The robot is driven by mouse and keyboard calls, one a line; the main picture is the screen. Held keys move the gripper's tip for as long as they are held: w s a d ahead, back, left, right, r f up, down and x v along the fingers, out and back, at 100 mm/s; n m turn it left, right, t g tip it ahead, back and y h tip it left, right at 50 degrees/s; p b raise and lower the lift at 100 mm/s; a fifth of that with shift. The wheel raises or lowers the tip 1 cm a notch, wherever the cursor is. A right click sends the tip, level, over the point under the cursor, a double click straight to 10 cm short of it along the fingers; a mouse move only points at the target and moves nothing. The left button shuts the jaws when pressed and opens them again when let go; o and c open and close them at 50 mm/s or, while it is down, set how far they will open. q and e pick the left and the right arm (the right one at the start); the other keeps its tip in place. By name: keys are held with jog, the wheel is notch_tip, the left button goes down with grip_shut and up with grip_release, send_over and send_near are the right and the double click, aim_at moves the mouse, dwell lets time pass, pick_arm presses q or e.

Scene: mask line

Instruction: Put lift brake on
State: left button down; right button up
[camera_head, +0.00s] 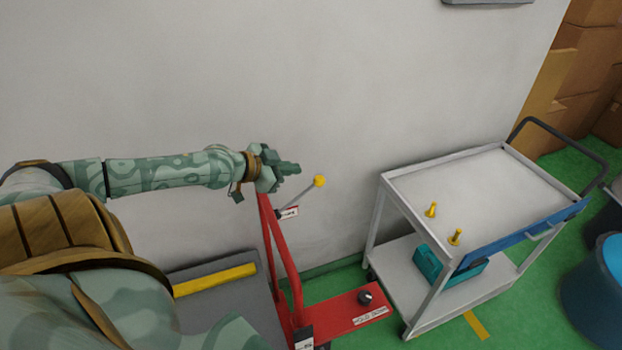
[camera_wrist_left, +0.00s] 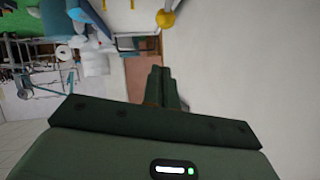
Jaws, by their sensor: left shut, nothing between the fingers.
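The lift is a red frame (camera_head: 283,250) with a grey platform beside it, standing by the wall. Its brake lever (camera_head: 301,194) is a thin grey rod with a yellow ball knob (camera_head: 319,181), slanting up to the right from the frame, next to a small label. My left gripper (camera_head: 293,168) is at the top of the red frame, to the left of the knob and slightly above it, apart from it. It is shut and empty. In the left wrist view the yellow knob (camera_wrist_left: 166,18) is at the top, beyond the shut fingers (camera_wrist_left: 159,78). My right gripper is out of view.
A white two-shelf cart (camera_head: 440,180) stands to the right, with yellow pieces on top and a teal box (camera_head: 430,264) below. A blue bin (camera_head: 595,290) is at the right edge. The wall is close behind the lever. Cardboard boxes (camera_head: 580,60) are stacked at the back right.

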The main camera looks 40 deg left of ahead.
aim_at(316, 177)
pick_arm(q)
jog(key=w+f+b, duration=0.2)
jog(key=w+f, duration=0.4)
jog(key=shift+w+d, duration=0.25)
jog(key=shift+d, duration=0.2)
jog(key=shift+f, duration=0.1)
jog(key=shift+w+d+f+g+p, duration=0.35)
jog(key=shift+w+g+p, duration=0.25)
jog(key=shift+p, duration=0.15)
jog(key=w+d+f+g+y+b, duration=0.1)
jog(key=w+f+g+y+b, duration=0.1)
jog(key=f+g, duration=0.2)
jog(key=w+d+f+m+g+y+b, duration=0.1)
jog(key=f+g+b, duration=0.1)
jog(key=f, duration=0.9)
jog(key=shift+w+f+g+y, duration=0.25)
jog(key=shift+w+g+y, duration=0.15)
jog(key=shift+g, duration=0.5)
